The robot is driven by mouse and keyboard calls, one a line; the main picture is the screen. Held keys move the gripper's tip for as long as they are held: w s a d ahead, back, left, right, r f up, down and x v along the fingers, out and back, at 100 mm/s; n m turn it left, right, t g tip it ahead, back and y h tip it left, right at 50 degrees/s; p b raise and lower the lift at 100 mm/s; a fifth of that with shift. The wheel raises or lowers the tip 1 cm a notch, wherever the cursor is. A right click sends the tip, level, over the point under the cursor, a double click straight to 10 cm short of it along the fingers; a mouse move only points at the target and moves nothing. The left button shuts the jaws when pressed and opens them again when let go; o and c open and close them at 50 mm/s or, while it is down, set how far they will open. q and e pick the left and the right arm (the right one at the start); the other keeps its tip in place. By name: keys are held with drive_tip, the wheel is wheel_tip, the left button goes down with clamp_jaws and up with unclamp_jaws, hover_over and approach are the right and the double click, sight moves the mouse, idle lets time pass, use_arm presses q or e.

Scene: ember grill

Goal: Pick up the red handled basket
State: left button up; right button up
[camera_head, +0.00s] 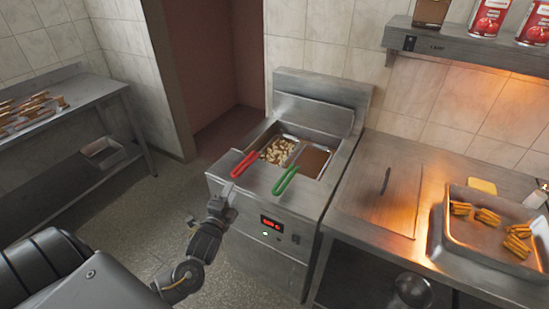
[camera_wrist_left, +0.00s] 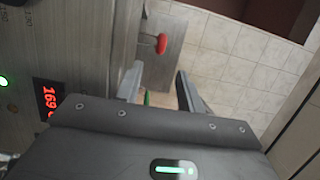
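The red handled basket (camera_head: 244,164) sits in the left side of the fryer, with pale pieces of food in it. Its red handle sticks out over the fryer's front edge. In the left wrist view the red handle (camera_wrist_left: 162,43) shows end-on, beyond the fingertips. My left gripper (camera_head: 224,196) is just below and in front of the red handle, apart from it. In the left wrist view its two fingers (camera_wrist_left: 158,80) are spread with a gap between them. My right gripper is not in view.
A green handled basket (camera_head: 285,180) is right beside the red one; a bit of green shows between my fingers in the wrist view. The fryer (camera_head: 262,203) has a lit red display. A tray (camera_head: 460,242) of food stands on the right counter. A shelf table (camera_head: 100,90) is at left.

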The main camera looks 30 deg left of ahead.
sight(240, 176)
use_arm(q)
drive_tip(key=p+x, duration=0.1)
drive_tip(key=x, duration=0.4)
drive_tip(key=shift+w+a, duration=0.1)
drive_tip(key=shift+w, duration=0.25)
drive_tip(key=shift+w+r, duration=0.15)
drive_tip(key=p+x, duration=0.2)
drive_tip(key=x, duration=0.2)
drive_tip(key=shift+w, duration=0.2)
drive_tip(key=shift+w+a+f, duration=0.1)
drive_tip(key=shift+w+f, duration=0.2)
drive_tip(key=shift+s, duration=0.1)
clamp_jaws()
